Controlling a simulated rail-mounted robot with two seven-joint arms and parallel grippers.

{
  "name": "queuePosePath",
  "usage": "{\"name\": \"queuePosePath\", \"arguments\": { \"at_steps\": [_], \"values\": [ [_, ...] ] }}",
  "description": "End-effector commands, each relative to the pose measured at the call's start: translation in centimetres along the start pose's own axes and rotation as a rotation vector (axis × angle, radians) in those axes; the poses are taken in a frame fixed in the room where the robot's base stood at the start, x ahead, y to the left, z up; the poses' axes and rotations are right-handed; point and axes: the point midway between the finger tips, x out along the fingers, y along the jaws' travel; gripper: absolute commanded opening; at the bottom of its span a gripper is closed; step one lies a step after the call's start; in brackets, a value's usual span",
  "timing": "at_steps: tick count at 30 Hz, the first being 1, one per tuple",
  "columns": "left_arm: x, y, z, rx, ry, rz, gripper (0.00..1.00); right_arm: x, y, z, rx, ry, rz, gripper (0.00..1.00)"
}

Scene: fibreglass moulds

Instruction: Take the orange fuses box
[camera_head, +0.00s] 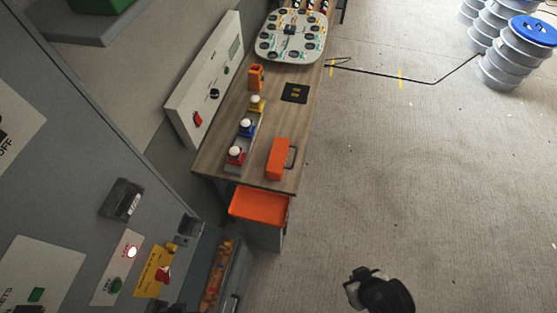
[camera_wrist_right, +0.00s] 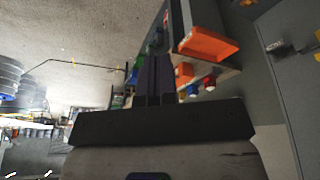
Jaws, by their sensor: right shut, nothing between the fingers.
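An orange box (camera_head: 279,158) with a dark handle on its right side lies on the near end of the wooden table; it looks like the fuses box, though I see no label. A smaller orange object (camera_head: 256,77) stands farther back on the table. My right gripper (camera_head: 362,284) is low in the head view, over the floor, to the right of and apart from the table. In the right wrist view its dark fingers (camera_wrist_right: 153,80) are together and empty. An orange patch, partly hidden, shows beside them in that view. My left gripper is not in view.
An orange tray (camera_head: 259,208) sticks out below the table's near end and shows in the wrist view (camera_wrist_right: 208,46). A row of red, blue and yellow buttons (camera_head: 246,128) stands left of the box. Grey cabinets fill the left; the floor (camera_head: 400,170) at right is mostly clear.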

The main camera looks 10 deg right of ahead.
Motion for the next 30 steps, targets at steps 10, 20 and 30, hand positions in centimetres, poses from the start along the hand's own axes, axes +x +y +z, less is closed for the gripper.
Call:
{"name": "queuePosePath", "arguments": {
  "at_steps": [10, 20, 30],
  "values": [
    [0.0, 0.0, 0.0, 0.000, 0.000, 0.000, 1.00, 0.0, 0.0, 0.0, 0.000, 0.000, 0.000, 0.28],
    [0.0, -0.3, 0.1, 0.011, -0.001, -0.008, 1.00, 0.0, 0.0, 0.0, 0.000, 0.000, 0.000, 0.46],
    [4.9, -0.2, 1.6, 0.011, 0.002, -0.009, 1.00, 4.3, 0.7, -2.6, -0.007, 0.096, 0.021, 0.46]
  ]
}}
